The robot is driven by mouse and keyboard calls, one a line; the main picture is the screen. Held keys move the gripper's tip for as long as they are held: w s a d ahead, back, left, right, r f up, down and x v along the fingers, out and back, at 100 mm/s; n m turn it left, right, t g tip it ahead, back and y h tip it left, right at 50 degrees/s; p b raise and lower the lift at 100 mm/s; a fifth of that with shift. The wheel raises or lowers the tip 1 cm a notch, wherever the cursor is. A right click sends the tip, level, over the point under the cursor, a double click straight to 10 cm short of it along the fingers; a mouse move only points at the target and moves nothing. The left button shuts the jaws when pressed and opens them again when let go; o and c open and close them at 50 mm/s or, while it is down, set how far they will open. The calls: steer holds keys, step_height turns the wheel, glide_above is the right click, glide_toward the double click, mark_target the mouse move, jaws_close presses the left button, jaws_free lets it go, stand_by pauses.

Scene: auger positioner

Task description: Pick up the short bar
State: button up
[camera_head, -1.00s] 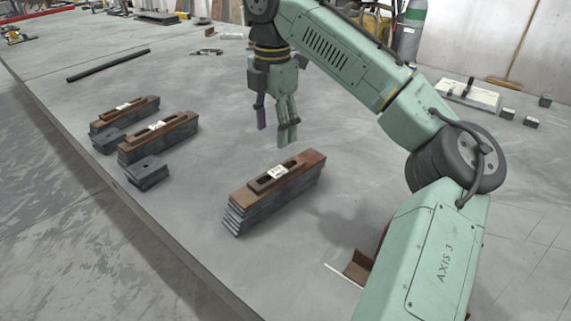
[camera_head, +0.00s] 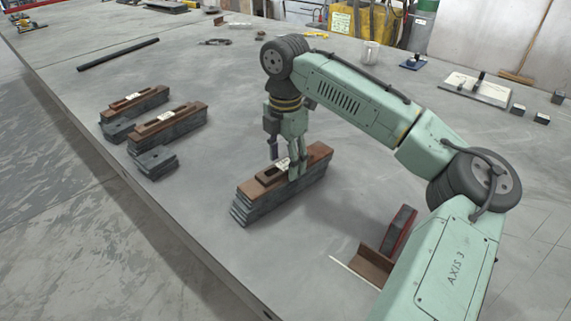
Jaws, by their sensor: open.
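A short brown bar (camera_head: 268,177) with a dark slot and a white label lies on top of the near stack of long bars (camera_head: 262,207). The stack has a longer brown bar on top and dark grey bars under it. My gripper (camera_head: 284,170) is open and pointing down at this short bar. Its fingers are close to the bar's labelled middle and hide part of it. I cannot tell whether they touch it. Similar short brown bars lie on two stacks at the left, one on the middle stack (camera_head: 168,132) and one on the far stack (camera_head: 135,106).
Dark grey blocks (camera_head: 157,161) lie beside the left stacks. A brown angle piece (camera_head: 371,264) and a dark red-edged block (camera_head: 398,231) stand near my arm. A black rod (camera_head: 118,54) lies farther back. The table around the near stack is clear.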

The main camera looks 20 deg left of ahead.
steer(key=shift+c, duration=0.2)
jaws_close()
stand_by(0.6)
